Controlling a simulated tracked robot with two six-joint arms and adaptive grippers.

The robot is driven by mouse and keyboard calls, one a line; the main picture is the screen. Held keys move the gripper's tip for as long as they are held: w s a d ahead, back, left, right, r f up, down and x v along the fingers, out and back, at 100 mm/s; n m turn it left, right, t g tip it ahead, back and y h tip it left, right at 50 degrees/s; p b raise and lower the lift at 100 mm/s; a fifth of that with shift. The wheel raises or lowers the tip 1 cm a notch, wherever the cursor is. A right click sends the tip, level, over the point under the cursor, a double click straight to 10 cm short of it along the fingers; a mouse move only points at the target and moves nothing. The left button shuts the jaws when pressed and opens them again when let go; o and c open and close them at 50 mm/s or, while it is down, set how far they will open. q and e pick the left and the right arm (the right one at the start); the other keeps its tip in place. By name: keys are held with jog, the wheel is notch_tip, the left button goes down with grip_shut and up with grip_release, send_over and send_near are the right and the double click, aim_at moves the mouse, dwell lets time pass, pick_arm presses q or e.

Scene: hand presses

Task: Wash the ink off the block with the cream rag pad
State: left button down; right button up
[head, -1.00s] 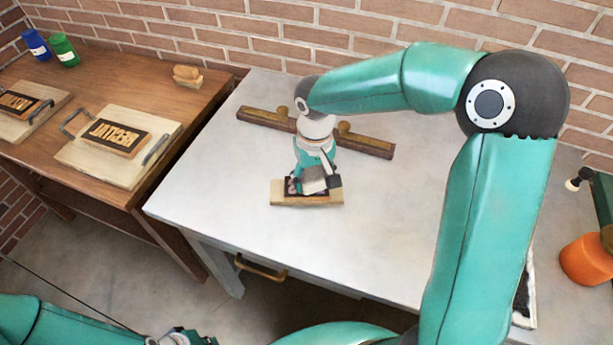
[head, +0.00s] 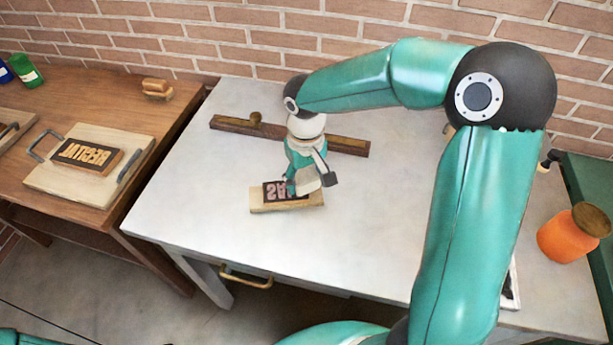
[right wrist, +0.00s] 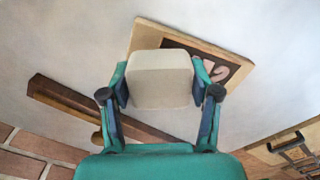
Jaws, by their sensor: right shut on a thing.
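The block (head: 283,207) lies on the pale grey table, a light wood board with a dark plate and raised letters. The letters (head: 275,191) showing at its left look pinkish. My right gripper (head: 308,188) is over the right part of the block and hides that part. In the right wrist view the right gripper (right wrist: 160,85) is shut on the cream rag pad (right wrist: 160,78), which covers part of the block (right wrist: 147,36). Whether the pad touches the letters I cannot tell. My left gripper is not in view.
A brown wooden bar (head: 342,145) with a knob lies behind the block. A brown table (head: 85,220) at left holds a lettered block on a handled board (head: 45,185) and a small wooden piece (head: 157,88). An orange jar (head: 565,238) stands at right. The table's front is clear.

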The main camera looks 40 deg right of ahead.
aim_at(305, 175)
jog(key=shift+r+p, duration=1.85)
jog(key=shift+r, duration=0.95)
jog(key=shift+r+p, duration=1.1)
jog(key=shift+r, duration=0.45)
jog(key=shift+f, duration=0.1)
